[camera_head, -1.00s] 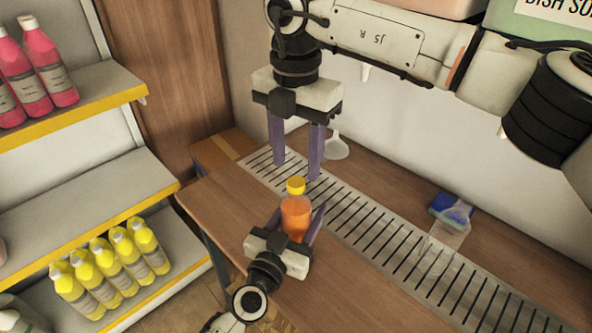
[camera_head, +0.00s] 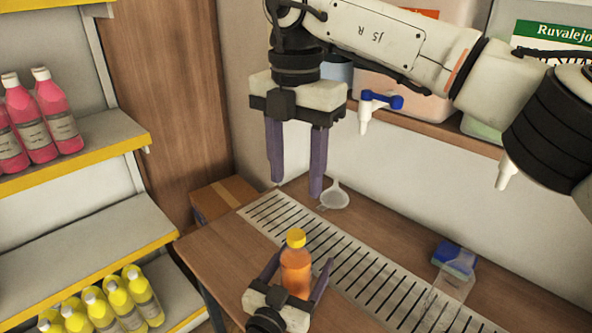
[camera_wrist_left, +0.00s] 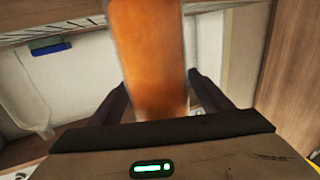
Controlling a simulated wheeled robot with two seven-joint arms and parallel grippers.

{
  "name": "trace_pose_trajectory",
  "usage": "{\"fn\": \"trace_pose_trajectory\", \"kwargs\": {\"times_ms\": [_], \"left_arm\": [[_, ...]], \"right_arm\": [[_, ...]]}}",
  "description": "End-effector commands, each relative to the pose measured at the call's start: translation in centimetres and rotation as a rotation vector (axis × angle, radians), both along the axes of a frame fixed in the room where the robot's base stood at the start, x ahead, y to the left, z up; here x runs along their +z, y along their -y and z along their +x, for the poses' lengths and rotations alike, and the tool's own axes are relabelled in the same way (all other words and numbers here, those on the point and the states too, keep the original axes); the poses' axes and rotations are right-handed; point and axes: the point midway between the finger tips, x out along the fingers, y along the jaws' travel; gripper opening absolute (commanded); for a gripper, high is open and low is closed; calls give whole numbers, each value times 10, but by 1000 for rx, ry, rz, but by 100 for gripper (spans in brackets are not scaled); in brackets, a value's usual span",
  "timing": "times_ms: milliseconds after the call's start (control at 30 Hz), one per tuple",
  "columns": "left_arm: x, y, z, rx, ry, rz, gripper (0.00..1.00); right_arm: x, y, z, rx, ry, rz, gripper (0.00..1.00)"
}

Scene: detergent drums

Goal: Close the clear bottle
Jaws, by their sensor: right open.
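The clear bottle (camera_head: 297,271) stands upright with orange liquid inside and a yellow cap (camera_head: 296,238) on its top. I cannot tell how tight the cap is. My left gripper (camera_head: 304,258) is around the bottle, one finger on each side, with a gap showing at the right finger. In the left wrist view, the bottle's orange body (camera_wrist_left: 152,55) stands between the two dark fingers; its cap is out of that view. My right gripper (camera_head: 297,188) is open and empty, pointing down above the cap and clear of it.
A small funnel (camera_head: 334,195) lies at the back of the wooden table (camera_head: 225,262). A transparent container with a blue part (camera_head: 455,262) sits on the right of the slotted grate (camera_head: 350,268). Pink and yellow bottles fill the left shelves.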

Motion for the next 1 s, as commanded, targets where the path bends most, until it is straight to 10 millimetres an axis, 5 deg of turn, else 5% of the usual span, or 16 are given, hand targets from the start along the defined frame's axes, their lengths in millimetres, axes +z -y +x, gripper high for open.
{"fn": "trace_pose_trajectory", "kwargs": {"times_ms": [300, 700, 1000], "left_arm": [[0, -3, -6, 0, -2, 1, 72], [0, -34, -72, 0, -2, 1, 72], [0, -44, -94, 0, 0, 0, 72]], "right_arm": [[1, 0, 0, 0, 0, 0, 47], [8, 0, 0, 0, 0, 0, 47], [8, 0, 0, 0, 0, 0, 47]]}}
